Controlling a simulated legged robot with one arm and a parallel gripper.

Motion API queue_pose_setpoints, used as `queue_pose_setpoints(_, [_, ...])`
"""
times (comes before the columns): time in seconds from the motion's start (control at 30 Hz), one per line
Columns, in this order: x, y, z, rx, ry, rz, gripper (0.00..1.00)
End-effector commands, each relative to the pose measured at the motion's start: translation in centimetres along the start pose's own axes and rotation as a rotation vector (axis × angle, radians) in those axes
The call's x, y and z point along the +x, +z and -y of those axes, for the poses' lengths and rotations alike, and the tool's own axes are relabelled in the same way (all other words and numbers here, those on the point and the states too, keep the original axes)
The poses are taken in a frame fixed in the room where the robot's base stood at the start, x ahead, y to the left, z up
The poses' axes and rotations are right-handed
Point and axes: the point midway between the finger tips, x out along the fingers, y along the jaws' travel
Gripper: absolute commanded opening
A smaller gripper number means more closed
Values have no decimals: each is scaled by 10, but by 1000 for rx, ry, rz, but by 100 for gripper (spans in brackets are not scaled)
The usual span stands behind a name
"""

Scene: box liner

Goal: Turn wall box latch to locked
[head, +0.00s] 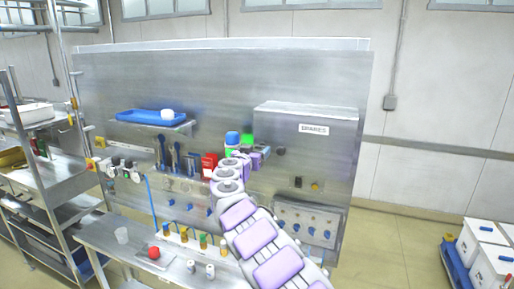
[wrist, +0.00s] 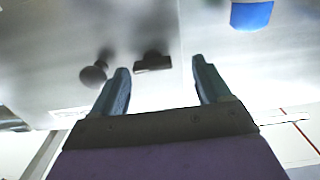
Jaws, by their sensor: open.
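The wall box (head: 335,150) is a grey metal cabinet marked SPARES, on the right of the steel panel. My gripper (head: 264,153) is at its left front edge, open and empty. In the wrist view my two blue-grey fingers (wrist: 160,80) stand apart in front of a metal face. A dark flat piece (wrist: 153,61), possibly the latch, shows between and beyond the fingertips, with no visible contact. A dark round knob (wrist: 93,75) is left of it; it also shows in the head view (head: 279,151). The latch's setting cannot be told.
A blue-capped item (head: 232,138) and a green one (head: 247,138) are beside my gripper. A red box (head: 209,165) and a shelf with a blue tray (head: 146,116) are to the left. A bench (head: 110,243) with bottles stands below.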

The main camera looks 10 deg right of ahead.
Motion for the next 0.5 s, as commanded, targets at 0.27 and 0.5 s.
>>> queue_pose_setpoints(0.27, [14, -2, -7, 4, 4, -1, 77])
queue_pose_setpoints(0.5, [13, -1, -3, 2, 4, -2, 77])
